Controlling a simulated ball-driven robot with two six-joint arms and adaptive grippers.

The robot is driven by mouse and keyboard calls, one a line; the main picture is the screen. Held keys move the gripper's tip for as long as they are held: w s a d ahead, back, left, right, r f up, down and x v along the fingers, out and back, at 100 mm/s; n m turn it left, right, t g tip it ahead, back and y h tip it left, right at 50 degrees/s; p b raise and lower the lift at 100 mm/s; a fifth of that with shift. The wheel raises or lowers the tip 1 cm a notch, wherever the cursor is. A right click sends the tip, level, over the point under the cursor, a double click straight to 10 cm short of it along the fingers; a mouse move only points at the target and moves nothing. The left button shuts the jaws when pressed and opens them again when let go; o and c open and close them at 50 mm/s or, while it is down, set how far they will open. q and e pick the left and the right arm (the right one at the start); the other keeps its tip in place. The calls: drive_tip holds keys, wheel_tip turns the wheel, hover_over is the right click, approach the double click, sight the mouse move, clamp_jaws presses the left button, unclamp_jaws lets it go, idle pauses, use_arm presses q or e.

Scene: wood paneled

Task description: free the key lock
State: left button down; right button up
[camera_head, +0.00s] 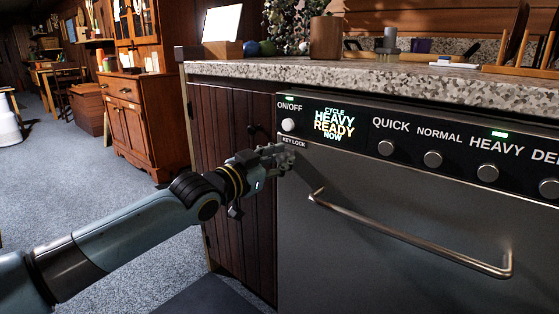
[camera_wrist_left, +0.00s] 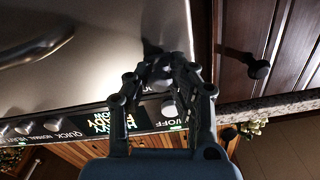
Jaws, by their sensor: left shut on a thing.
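The dishwasher (camera_head: 400,215) has a steel door and a black control panel, with a KEY LOCK label (camera_head: 293,142) at the panel's lower left corner. My left gripper (camera_head: 285,157) is at the door's upper left corner, just below this label. Its fingers are shut on a small part of the lock, which they mostly hide. In the left wrist view my left gripper (camera_wrist_left: 160,70) has its fingertips close together against the steel front, beside the panel. I cannot tell how the lock is turned. My right gripper is not in view.
The ON/OFF knob (camera_head: 289,125) is just above my fingers. The display (camera_head: 334,124) reads CYCLE HEAVY READY NOW. The door handle (camera_head: 410,235) sticks out at lower right. A dark wooden cabinet (camera_head: 235,130) stands left of the dishwasher; a speckled counter (camera_head: 430,82) lies above.

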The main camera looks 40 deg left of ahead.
sight(290, 108)
use_arm(q)
drive_tip(key=shift+w+r, duration=0.15)
drive_tip(key=shift+r, duration=0.3)
drive_tip(key=c, duration=1.2)
unclamp_jaws()
drive_tip(key=shift+o, duration=0.7)
drive_tip(key=shift+f, duration=0.15)
wheel_tip(290, 108, up, 10)
drive_tip(key=shift+r, duration=0.1)
